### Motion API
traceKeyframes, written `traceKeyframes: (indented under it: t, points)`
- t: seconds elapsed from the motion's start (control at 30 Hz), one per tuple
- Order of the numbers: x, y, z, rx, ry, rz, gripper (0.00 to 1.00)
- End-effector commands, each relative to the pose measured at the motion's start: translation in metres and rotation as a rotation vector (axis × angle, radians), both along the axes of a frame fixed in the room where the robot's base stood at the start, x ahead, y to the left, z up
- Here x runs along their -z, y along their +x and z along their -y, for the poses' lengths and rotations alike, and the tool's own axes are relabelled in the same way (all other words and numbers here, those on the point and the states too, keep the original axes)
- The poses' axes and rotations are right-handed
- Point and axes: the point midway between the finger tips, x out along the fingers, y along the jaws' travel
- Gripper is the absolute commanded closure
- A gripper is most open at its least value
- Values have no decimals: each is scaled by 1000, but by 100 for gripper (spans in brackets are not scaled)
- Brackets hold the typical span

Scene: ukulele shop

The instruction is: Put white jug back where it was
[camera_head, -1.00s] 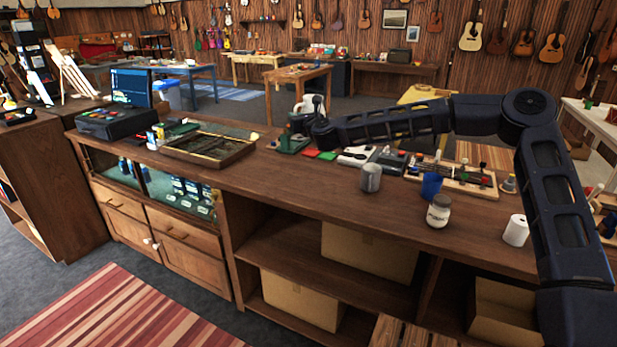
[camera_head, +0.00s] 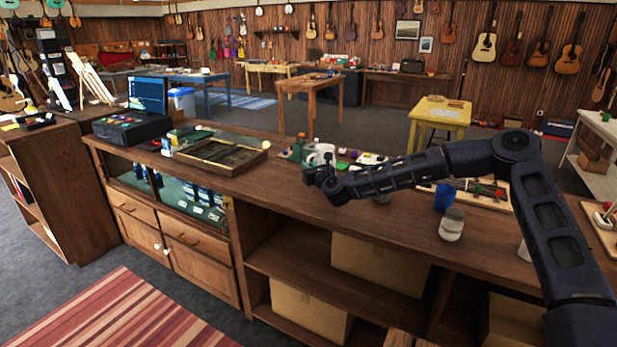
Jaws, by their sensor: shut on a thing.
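The white jug (camera_head: 321,153) is at my gripper (camera_head: 319,172), over the back half of the wooden counter (camera_head: 290,203). My gripper is shut on the jug. The gripper and wrist cover the jug's lower part, and the fingertips are hard to make out. I cannot tell whether the jug's base touches the counter.
Right along the counter are a blue cup (camera_head: 444,197) and a pale-lidded jar (camera_head: 452,225). The counter front between tray and jar is clear.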

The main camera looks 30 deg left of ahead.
Motion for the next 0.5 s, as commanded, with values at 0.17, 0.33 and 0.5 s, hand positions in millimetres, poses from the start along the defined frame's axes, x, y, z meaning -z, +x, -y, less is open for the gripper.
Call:
traceKeyframes:
  t: [0.17,0.33,0.5]
  points:
    - [18,0,0,-1,-2,-1,100]
    - [38,0,0,0,-1,-1,100]
    - [41,0,0,0,0,1,100]
